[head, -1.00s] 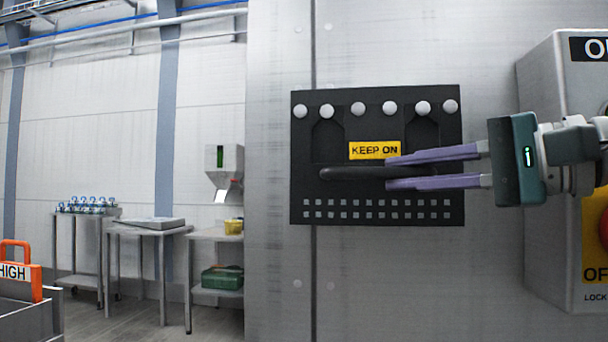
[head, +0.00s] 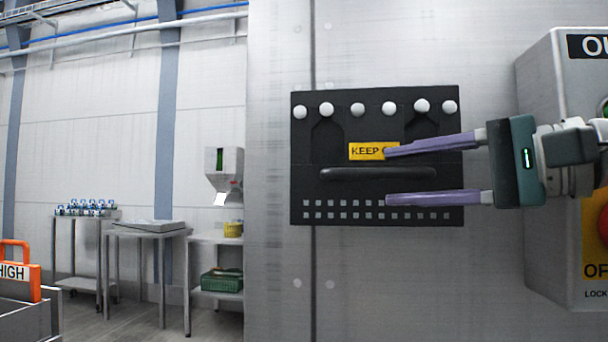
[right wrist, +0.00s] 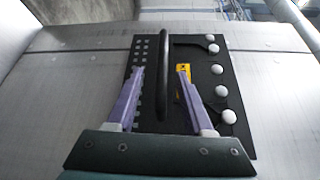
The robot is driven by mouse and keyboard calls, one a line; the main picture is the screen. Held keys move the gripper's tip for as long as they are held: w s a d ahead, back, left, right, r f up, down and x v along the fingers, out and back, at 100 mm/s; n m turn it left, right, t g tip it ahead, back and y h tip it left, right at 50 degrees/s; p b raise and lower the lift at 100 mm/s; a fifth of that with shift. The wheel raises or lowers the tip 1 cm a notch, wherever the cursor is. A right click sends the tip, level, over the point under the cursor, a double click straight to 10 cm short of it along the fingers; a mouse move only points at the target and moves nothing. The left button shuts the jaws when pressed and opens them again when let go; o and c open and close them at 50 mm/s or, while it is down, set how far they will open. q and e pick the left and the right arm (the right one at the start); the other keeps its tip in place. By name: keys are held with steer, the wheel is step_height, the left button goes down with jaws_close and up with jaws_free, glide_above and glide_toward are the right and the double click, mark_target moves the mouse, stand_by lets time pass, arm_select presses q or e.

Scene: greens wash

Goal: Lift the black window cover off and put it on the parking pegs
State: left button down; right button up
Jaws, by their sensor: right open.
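In the right wrist view the cover (right wrist: 215,125) shows turned sideways, and the handle (right wrist: 164,75) lies between the two spread fingers, apart from both. My left gripper is not in view.
A grey switch box (head: 560,130) with a red knob stands on the wall at the right, close to my right arm. Steel tables (head: 147,230) with containers stand at the far left. An orange-handled bin (head: 30,315) is at lower left. I see no parking pegs I can identify.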

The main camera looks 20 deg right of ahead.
steer(key=shift+s+d, duration=0.1)
steer(key=shift+s+d+f+b, duration=0.1)
steer(key=shift+s+d+b, duration=0.05)
steer(key=shift+s+b, duration=0.15)
steer(key=b+v, duration=0.3)
steer(key=v, duration=0.6)
